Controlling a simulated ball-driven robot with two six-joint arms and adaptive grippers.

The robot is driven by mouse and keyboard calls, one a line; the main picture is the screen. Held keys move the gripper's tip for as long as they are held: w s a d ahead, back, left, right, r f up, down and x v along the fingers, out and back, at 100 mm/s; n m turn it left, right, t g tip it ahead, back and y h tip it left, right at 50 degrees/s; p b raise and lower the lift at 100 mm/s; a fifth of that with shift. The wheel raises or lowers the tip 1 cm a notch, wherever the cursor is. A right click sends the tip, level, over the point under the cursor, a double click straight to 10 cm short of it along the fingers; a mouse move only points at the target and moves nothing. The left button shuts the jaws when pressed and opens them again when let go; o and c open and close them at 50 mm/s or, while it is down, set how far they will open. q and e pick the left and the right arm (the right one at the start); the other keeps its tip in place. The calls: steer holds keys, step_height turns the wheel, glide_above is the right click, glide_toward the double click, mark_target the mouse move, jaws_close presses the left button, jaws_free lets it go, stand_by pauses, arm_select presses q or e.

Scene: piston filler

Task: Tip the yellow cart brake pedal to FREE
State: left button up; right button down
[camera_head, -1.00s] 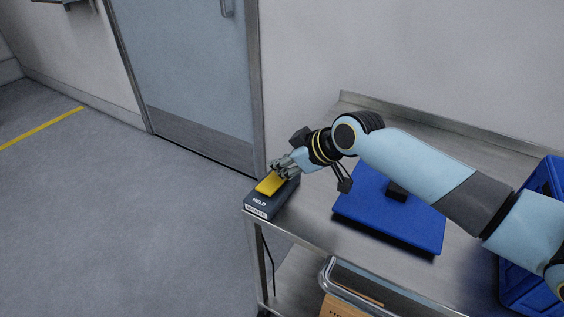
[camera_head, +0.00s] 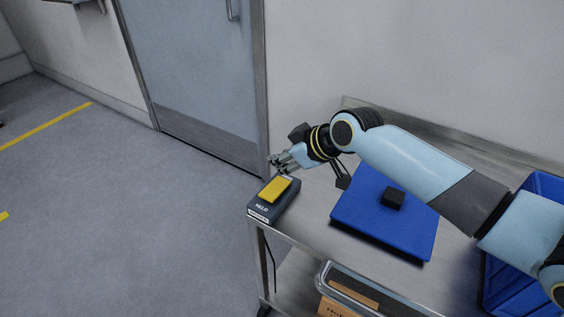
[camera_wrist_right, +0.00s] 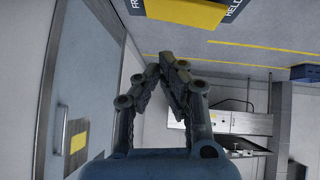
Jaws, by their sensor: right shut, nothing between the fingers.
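The yellow brake pedal (camera_head: 275,189) sits on a dark base (camera_head: 262,209) at the cart's near left corner. The word HELD shows on the base's near end. In the right wrist view the pedal (camera_wrist_right: 186,11) is at the top edge, with HELD to its right and part of FREE to its left. My right gripper (camera_head: 273,162) is shut and empty, just beyond and above the pedal's far end. It looks apart from the pedal. In the right wrist view its fingertips (camera_wrist_right: 168,60) are together. I cannot tell which way the pedal tilts. My left gripper is not in view.
A blue board (camera_head: 365,228) with a black block (camera_head: 393,197) lies on the metal cart top. A blue crate (camera_head: 540,190) stands at the right, partly behind my arm. A door (camera_head: 195,70) and wall are behind. The floor at left is open.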

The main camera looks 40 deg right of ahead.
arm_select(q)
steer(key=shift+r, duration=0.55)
arm_select(e)
steer(key=d+v, duration=0.1)
steer(key=v, duration=0.9)
steer(key=shift+w+d, duration=0.25)
